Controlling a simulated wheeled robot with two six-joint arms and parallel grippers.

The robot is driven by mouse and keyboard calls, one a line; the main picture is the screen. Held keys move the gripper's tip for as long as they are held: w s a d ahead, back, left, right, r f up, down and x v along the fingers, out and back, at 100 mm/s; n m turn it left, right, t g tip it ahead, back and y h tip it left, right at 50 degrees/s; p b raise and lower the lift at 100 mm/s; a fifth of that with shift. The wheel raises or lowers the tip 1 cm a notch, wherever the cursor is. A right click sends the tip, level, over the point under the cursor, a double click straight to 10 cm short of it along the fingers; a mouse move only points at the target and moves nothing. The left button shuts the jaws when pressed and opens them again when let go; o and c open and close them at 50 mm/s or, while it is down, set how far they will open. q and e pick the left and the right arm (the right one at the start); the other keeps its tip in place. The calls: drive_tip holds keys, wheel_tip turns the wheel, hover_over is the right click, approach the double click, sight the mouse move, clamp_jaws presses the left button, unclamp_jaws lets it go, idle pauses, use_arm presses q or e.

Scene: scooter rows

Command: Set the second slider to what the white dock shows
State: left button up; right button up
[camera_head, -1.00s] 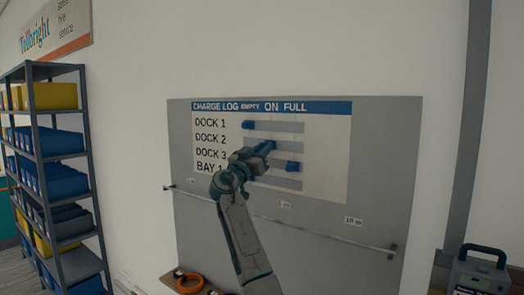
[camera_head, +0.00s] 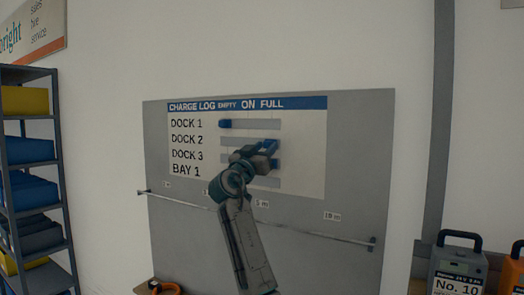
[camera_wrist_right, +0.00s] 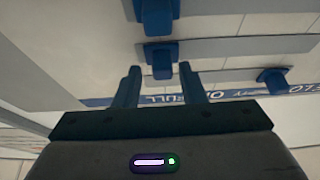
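The charge log board (camera_head: 310,170) hangs on the wall, with rows DOCK 1, DOCK 2, DOCK 3 and BAY 1 between EMPTY and FULL. My right gripper (camera_head: 268,152) is at the second row and covers part of it. In the right wrist view, where the board is upside down, my right gripper (camera_wrist_right: 160,72) is open. The second slider's blue knob (camera_wrist_right: 160,58) lies between or just beyond its fingertips; contact cannot be told. The first slider's knob (camera_head: 225,123) is at the EMPTY end. No white dock is clearly visible. My left gripper is out of view.
A third blue knob (camera_wrist_right: 156,14) is close beyond the second. A rail (camera_head: 300,230) runs across the panel below the log. A grey case marked No. 10 (camera_head: 458,272) and an orange case (camera_head: 513,272) stand at lower right. A shelf with bins (camera_head: 30,150) is at left.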

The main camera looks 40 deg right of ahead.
drive_tip(key=shift+s+r, duration=0.1)
drive_tip(key=shift+s, duration=0.1)
drive_tip(key=b+v, duration=0.5)
drive_tip(key=v, duration=0.5)
drive_tip(key=shift+s+a, duration=0.15)
drive_tip(key=shift+a, duration=0.15)
drive_tip(key=shift+f, duration=0.2)
